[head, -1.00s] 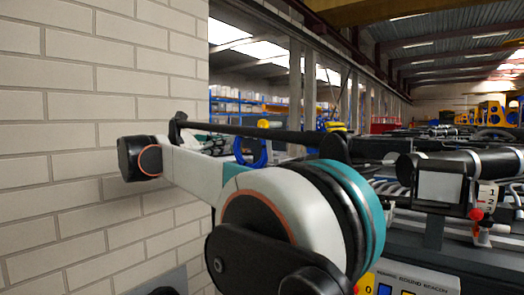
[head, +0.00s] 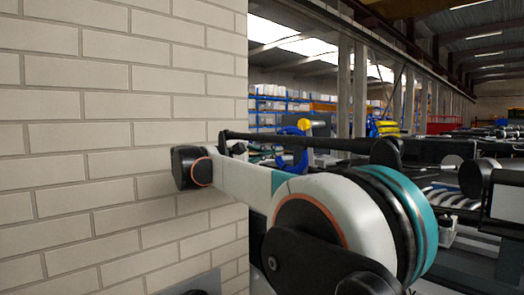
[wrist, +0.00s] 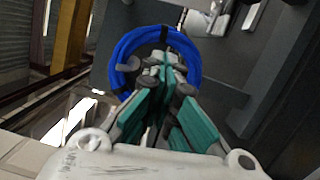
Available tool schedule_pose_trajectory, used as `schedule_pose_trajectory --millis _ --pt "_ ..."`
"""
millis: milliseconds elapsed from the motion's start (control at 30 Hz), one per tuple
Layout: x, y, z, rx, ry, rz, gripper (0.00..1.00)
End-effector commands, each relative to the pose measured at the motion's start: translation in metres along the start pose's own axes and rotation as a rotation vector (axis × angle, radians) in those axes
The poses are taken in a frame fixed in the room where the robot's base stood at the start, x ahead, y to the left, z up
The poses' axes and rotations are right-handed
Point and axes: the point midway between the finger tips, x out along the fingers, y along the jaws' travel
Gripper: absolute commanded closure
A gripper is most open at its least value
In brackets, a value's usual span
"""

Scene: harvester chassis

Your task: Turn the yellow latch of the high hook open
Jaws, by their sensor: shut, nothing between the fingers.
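The yellow latch (head: 304,125) shows as a small yellow piece at the top of the blue loop (head: 302,162) in the head view, just above the long black bar. In the wrist view a blue ring (wrist: 123,50) with dark bands fills the upper middle. No yellow latch can be made out there. In the head view my arm covers much of the middle, and my fingers cannot be made out.
A pale brick wall (head: 110,130) stands close on the left, with my arm's elbow near it. Dark machinery (head: 470,230) lies at the right. Shelving (head: 268,105) and roof beams are far behind. In the wrist view a grey panel (wrist: 225,95) stands behind the ring.

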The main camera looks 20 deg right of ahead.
Motion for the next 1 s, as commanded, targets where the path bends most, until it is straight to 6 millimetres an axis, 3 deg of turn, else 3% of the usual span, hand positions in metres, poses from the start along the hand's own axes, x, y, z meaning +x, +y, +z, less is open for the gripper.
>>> schedule_pose_trajectory --millis 200,500,1000 --pt "0.044 0.002 0.001 -0.001 -0.002 0.0 1.0" --pt "0.051 0.001 0.033 -0.001 0.0 0.0 1.0" --pt "0.052 -0.001 0.04 -0.005 0.0 0.001 1.0"
